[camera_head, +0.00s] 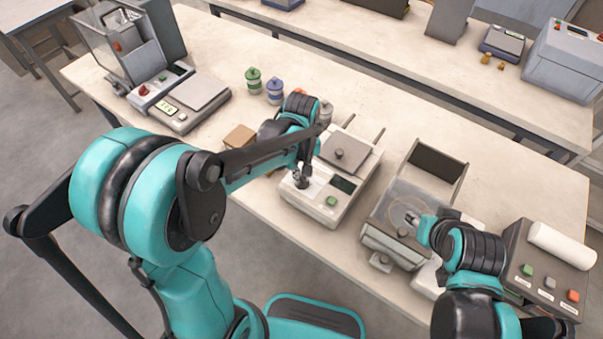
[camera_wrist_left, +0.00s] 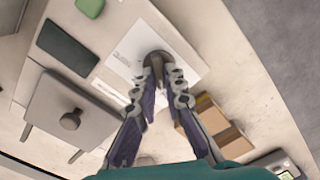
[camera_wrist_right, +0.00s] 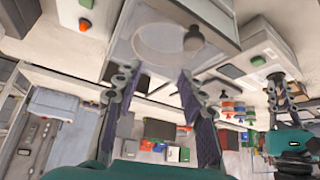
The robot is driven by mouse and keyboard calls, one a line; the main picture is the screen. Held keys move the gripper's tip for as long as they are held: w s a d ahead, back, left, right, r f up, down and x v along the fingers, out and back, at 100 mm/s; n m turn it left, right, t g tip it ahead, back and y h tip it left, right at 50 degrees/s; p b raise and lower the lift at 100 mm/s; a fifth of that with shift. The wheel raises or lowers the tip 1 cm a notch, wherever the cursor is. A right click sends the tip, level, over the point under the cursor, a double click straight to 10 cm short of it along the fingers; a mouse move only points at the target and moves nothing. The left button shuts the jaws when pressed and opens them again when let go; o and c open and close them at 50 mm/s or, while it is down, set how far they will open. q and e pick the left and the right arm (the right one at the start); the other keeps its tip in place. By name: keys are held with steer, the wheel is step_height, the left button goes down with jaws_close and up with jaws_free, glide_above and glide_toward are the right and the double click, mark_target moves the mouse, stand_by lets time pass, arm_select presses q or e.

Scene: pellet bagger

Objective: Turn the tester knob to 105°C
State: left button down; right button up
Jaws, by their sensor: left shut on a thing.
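The tester (camera_head: 319,211) is a white box with a dark display (camera_head: 344,185), a green button (camera_head: 331,201) and a grey lid. Its dark knob (camera_wrist_left: 157,60) sits on a pale printed label, and shows between the fingertips in the left wrist view. My left gripper (camera_head: 302,181) reaches down onto the tester's front left corner and is shut on the knob. The fingers cover most of the knob in the head view, and its pointer and the dial marks are too small to read. My right gripper (camera_wrist_right: 155,82) is open and empty, with its fingers well apart.
Right of the tester stands a clear-lidded device (camera_head: 378,238), with my right arm over its front right. Further right is a button box (camera_head: 537,272) with a white roll (camera_head: 562,245). A scale (camera_head: 190,105), jars (camera_head: 253,80) and a cardboard box (camera_head: 240,138) are on the left.

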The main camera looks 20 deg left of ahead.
arm_select(q)
steer(key=m, duration=0.5)
steer(key=shift+d+m, duration=0.1)
steer(key=shift+m, duration=0.2)
arm_select(e)
steer(key=shift+r, duration=0.15)
arm_select(q)
steer(key=m, duration=0.6)
steer(key=shift+d, duration=0.1)
arm_select(e)
steer(key=shift+r, duration=0.1)
arm_select(q)
steer(key=m, duration=0.5)
steer(key=shift+d+m+p, duration=0.1)
steer(key=shift+m+p, duration=0.2)
steer(key=shift+m, duration=0.1)
steer(key=m, duration=0.5)
steer(key=shift+s+m, duration=0.15)
steer(key=shift+m, duration=0.15)
arm_select(e)
steer(key=shift+r, duration=0.1)
arm_select(q)
steer(key=c, duration=1.6)
jaws_free()
steer(key=shift+r, duration=0.1)
step_height(320, 180, up, 12)
